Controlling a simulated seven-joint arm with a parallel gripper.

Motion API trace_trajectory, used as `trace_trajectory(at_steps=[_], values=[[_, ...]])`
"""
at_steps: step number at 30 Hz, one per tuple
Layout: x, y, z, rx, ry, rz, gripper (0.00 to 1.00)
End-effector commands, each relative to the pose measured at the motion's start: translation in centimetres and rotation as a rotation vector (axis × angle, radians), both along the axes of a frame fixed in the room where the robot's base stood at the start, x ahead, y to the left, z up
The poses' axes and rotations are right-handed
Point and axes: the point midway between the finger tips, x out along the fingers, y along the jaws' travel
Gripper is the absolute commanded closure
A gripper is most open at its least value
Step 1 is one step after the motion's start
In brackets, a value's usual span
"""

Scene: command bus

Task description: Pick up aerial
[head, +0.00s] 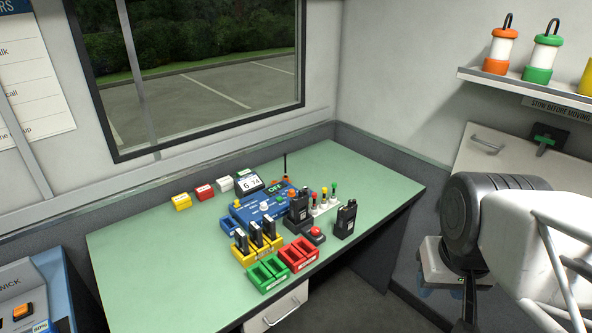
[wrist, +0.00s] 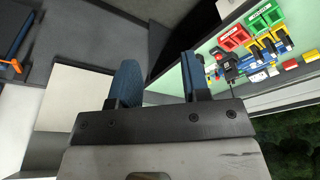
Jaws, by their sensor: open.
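A thin black upright rod (head: 285,166), which looks like an aerial, stands at the back of the green desk behind the blue console (head: 262,208). Several small sticks with red, yellow and green tops stand in a white holder (head: 324,207) to its right; I cannot tell if these are aerials too. My gripper (wrist: 157,72) is open and empty in the wrist view, its two blue fingers apart. It hangs at the right of the head view, well away from the desk items.
Black handheld radios (head: 346,219) stand near a red button (head: 315,234). Yellow, green and red trays (head: 298,254) line the desk front. The desk's left part (head: 150,250) is clear. A shelf with lanterns (head: 541,52) is above my arm.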

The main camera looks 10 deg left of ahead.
Motion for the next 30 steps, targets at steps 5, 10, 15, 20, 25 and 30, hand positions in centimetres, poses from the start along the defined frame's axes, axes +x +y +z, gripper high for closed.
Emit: trace_trajectory(at_steps=[5, 10, 15, 20, 25, 30], values=[[0.6, 0.1, 0.4, 0.004, 0.002, -0.010, 0.57], [2.4, 0.3, 1.3, 0.013, 0.008, -0.044, 0.57], [5.5, 0.8, 2.8, 0.028, 0.017, -0.101, 0.57], [8.9, 1.3, 4.3, 0.045, 0.026, -0.166, 0.57], [12.6, 2.1, 5.5, 0.063, 0.037, -0.235, 0.57], [16.4, 2.9, 6.7, 0.078, 0.048, -0.306, 0.57]])
